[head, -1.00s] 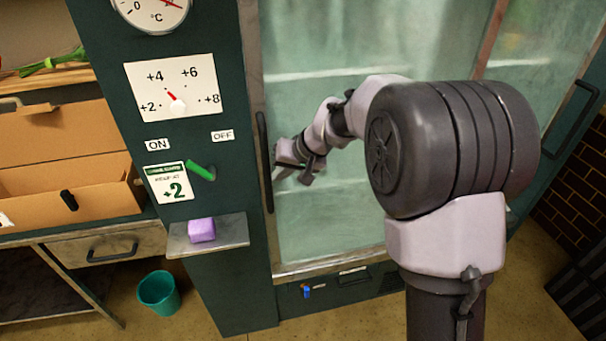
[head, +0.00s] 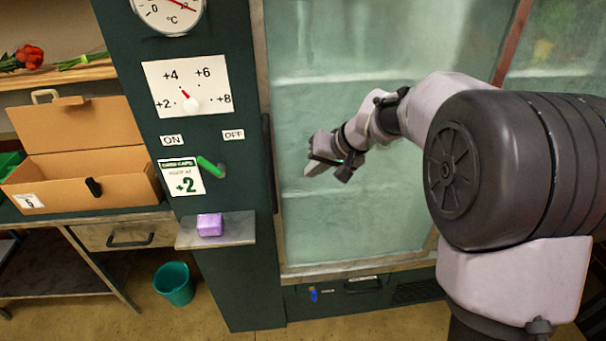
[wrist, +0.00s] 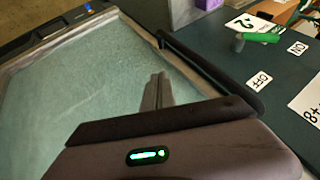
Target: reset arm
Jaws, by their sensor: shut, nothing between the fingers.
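My gripper (head: 318,163) is shut and empty in the head view. It is in front of the frosted glass door (head: 350,225) of the green cabinet, to the right of the dark door handle (head: 269,160) and apart from it. In the wrist view my gripper's fingers (wrist: 157,90) are together over the glass, with the dark handle (wrist: 205,70) to their right. The glass door looks closed.
A purple block (head: 210,225) sits on a small shelf (head: 240,232). An open cardboard box (head: 100,190) stands left; a teal bin (head: 174,284) is on the floor.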

